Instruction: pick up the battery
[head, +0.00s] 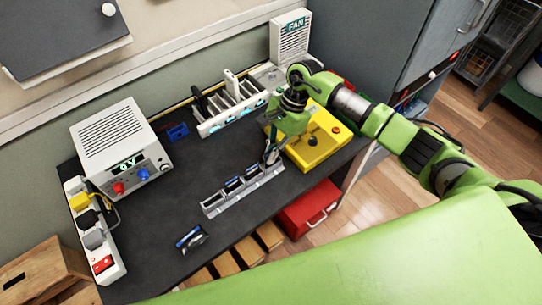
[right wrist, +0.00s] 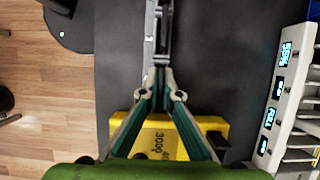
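A long grey slotted tray (head: 212,207) lies on the dark table, with dark, blue-marked pieces (head: 234,184) that look like batteries in its slots. My right gripper (head: 271,158) points down at the tray's far right end. In the right wrist view, the fingertips (right wrist: 160,76) come close together over the end of the tray (right wrist: 158,25). Whether a battery is between them is too small to tell. A small dark and blue item (head: 190,238) lies near the table's front edge; I cannot tell what it is. My left gripper is out of view.
A yellow box (head: 318,148) stands right beside the right gripper. A white rack with small displays (head: 228,118) stands behind it. A power supply (head: 115,140) and power strip (head: 92,228) are on the left. The table's middle left is clear.

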